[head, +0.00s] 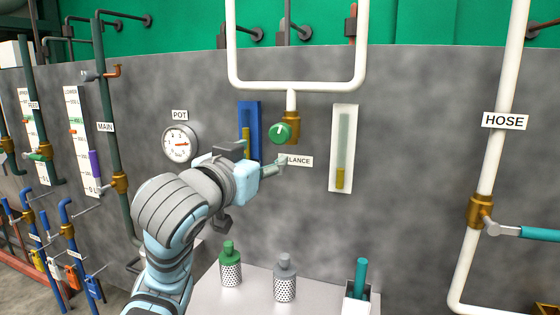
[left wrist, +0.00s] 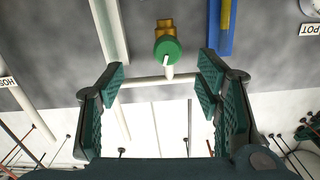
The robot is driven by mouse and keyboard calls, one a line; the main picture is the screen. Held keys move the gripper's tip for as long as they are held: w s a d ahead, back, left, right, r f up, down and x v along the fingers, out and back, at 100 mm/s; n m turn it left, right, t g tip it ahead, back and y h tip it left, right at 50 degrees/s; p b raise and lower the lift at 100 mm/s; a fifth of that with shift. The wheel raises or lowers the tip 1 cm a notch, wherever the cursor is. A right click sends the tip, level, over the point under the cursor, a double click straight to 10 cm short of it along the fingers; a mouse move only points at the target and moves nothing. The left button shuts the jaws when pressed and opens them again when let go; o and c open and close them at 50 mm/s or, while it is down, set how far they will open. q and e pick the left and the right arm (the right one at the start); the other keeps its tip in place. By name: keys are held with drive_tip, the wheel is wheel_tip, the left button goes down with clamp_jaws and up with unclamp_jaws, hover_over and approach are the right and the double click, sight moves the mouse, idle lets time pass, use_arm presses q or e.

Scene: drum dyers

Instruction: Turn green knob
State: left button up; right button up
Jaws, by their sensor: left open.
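The green knob (head: 281,133) is round with a white mark and sits on a brass valve (head: 292,126) below a white pipe loop on the grey wall. In the left wrist view, which is upside down, the knob (left wrist: 167,49) shows ahead of and between my open fingers, apart from both. My left gripper (head: 268,170) is just below the knob in the head view, empty and pointing toward the wall; its fingers (left wrist: 162,72) are spread wide in the wrist view. It partly covers a label ending in "LANCE" (head: 298,161). My right gripper is not in view.
A blue-framed gauge (head: 249,112) and a white-framed gauge (head: 343,150) flank the knob. A round POT dial (head: 180,143) is to the left. Green and grey canisters (head: 285,280) stand on a light ledge below. A HOSE pipe (head: 490,150) is at right.

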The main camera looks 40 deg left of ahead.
sight(278, 133)
use_arm(q)
drive_tip(key=p+x, duration=0.2)
drive_tip(key=x, duration=0.2)
drive_tip(key=r+p+x, duration=0.1)
drive_tip(key=p+x, duration=0.2)
drive_tip(key=x, duration=0.2)
drive_tip(key=a+r+p+x, duration=0.1)
drive_tip(key=p+x, duration=0.1)
drive_tip(key=x, duration=0.2)
drive_tip(key=shift+w+a+r, duration=0.15)
drive_tip(key=shift+w, duration=0.05)
drive_tip(key=shift+s, duration=0.1)
